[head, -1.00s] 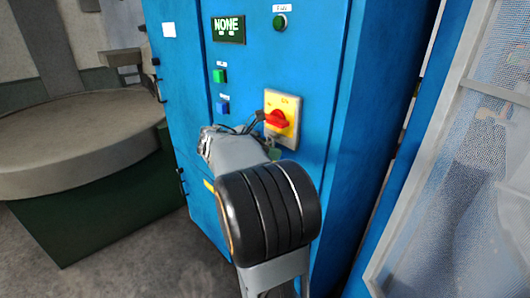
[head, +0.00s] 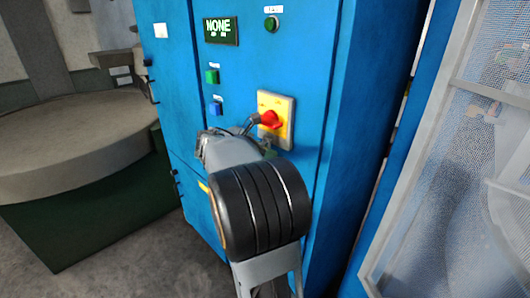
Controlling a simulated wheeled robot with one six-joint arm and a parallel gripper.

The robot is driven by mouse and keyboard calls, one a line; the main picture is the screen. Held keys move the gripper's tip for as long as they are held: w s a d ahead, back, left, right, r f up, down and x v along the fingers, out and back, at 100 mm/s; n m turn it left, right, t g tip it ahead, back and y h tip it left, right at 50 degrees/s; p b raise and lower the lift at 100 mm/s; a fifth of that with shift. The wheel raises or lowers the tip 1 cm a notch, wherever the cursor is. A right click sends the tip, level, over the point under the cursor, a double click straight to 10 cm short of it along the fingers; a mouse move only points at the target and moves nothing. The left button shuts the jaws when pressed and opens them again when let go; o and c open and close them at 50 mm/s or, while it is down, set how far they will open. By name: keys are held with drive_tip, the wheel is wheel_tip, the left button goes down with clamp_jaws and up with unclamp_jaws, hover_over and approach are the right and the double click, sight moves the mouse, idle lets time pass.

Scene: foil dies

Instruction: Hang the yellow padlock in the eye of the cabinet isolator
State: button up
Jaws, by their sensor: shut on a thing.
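The cabinet isolator (head: 283,104) is a yellow plate with a red knob (head: 271,120) on the front of the blue cabinet. My gripper (head: 253,124) is at the lower left of the red knob, close in front of the plate, seen from behind and partly covered by my own wrist. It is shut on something. The yellow padlock cannot be made out and seems hidden behind my gripper and arm. The isolator's eye cannot be made out either. Whether anything touches the isolator cannot be told.
The blue cabinet (head: 305,60) also carries a lit display (head: 220,30), a green button (head: 211,77) and a blue button (head: 215,109). A round grey table (head: 80,140) stands at left. A mesh panel (head: 455,170) stands at right.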

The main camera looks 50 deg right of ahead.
drive_tip(key=o, duration=1)
drive_tip(key=b+v, duration=0.2)
drive_tip(key=v, duration=1.2)
drive_tip(key=a+f+m+t+y, duration=0.35)
drive_tip(key=a+f+m, duration=0.2)
drive_tip(key=f, duration=0.55)
drive_tip(key=s+a+f+m+t+y, duration=0.1)
drive_tip(key=s+a+m+t+y, duration=0.1)
drive_tip(key=a, duration=0.3)
drive_tip(key=s+a+f+m+t+y, duration=0.1)
drive_tip(key=s+a+f+m+y, duration=0.1)
drive_tip(key=s+a+m+y, duration=0.1)
drive_tip(key=s+a+f+m+t+y, duration=0.2)
drive_tip(key=s+a+m+y, duration=0.1)
drive_tip(key=a, duration=0.4)
drive_tip(key=shift+s+f+m+t+y, duration=0.2)
drive_tip(key=shift+s+m+t+y, duration=0.25)
drive_tip(key=shift+s, duration=0.65)
